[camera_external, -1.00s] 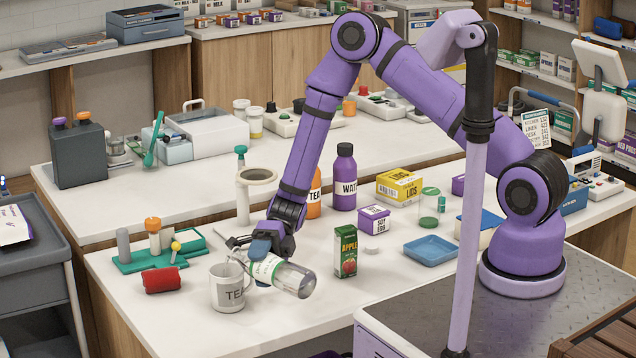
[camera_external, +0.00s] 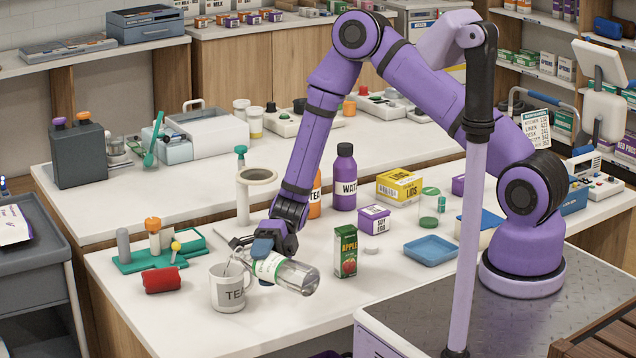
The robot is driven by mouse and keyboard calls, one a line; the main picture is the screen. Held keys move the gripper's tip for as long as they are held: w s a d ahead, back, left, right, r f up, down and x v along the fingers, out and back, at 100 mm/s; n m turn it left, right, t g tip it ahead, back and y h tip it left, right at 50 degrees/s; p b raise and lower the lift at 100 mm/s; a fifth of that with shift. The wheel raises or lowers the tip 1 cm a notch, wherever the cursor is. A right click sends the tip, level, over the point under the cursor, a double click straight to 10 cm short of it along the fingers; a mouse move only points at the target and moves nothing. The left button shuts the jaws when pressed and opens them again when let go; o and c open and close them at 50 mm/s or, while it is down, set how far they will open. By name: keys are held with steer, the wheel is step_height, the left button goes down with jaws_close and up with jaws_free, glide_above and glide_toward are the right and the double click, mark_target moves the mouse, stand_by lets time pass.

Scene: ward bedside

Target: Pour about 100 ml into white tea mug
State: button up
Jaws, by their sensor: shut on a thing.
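The white tea mug (camera_external: 229,294), marked TEA, stands upright on the near counter toward the front left. My gripper (camera_external: 265,262) is shut on a clear bottle (camera_external: 298,277) with a green and white label. The bottle is tilted, with its mouth end at the left over the mug's rim and its base at the right, slightly lower than level with the counter objects behind. Clear liquid shows inside the bottle near its base. A thin pale streak appears at the mug's mouth. The liquid level inside the mug cannot be seen.
A red roll (camera_external: 161,279) and a green rack (camera_external: 150,258) stand left of the mug. An apple juice carton (camera_external: 345,251) stands right of the bottle. A purple WATER bottle (camera_external: 344,178) and an orange bottle (camera_external: 314,196) stand behind. The counter front is clear.

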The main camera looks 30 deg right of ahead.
steer(key=shift+s+r, duration=0.15)
steer(key=shift+r, duration=0.15)
stand_by(1.4)
